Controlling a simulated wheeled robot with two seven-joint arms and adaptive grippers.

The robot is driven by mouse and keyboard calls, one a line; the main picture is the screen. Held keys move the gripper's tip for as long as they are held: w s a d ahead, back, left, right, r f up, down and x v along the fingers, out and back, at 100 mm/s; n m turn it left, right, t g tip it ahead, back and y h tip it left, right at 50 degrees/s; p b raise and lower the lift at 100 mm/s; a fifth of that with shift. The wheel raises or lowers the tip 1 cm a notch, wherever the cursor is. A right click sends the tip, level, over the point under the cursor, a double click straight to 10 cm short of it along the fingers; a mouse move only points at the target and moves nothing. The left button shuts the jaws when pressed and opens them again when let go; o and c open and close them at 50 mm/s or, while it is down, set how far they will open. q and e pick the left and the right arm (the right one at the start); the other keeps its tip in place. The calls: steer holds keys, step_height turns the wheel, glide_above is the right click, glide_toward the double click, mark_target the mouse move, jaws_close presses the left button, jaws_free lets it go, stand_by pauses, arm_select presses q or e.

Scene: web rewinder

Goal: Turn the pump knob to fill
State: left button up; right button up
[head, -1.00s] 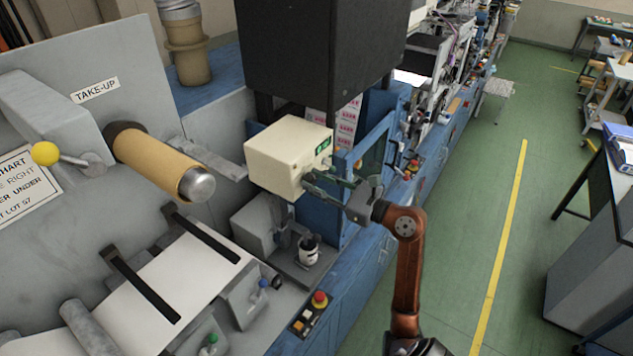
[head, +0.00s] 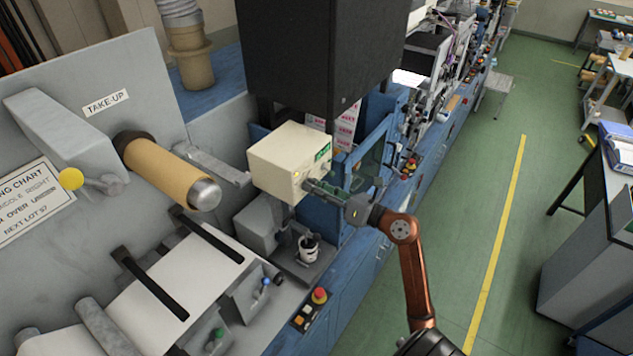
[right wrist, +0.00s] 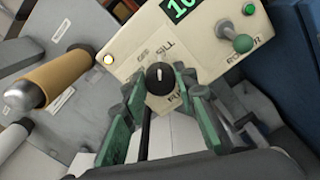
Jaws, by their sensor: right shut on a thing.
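The pump knob (right wrist: 158,78) is a small black knob with a white pointer line, on the front of the cream pump box (head: 280,155). My right gripper (head: 312,186) is at the front of this box. In the right wrist view its green-padded fingers (right wrist: 160,92) are on either side of the knob, and it is shut on the knob. Printed labels surround the knob; one above it looks like FILL, but the lettering is tilted and partly hidden. My left gripper is not in view.
The box also has a lit lamp (right wrist: 108,60), a green number display (right wrist: 183,8) and a green-tipped lever (right wrist: 243,43). A take-up roll (head: 165,168) sticks out at the left. A small cup (head: 308,250) stands below the box.

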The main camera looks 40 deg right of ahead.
steer(key=shift+m+p, duration=0.45)
steer(key=shift+m, duration=0.05)
steer(key=o, duration=1.2)
steer(key=shift+c, duration=0.2)
steer(key=shift+s, duration=0.1)
steer(key=v, duration=1.2)
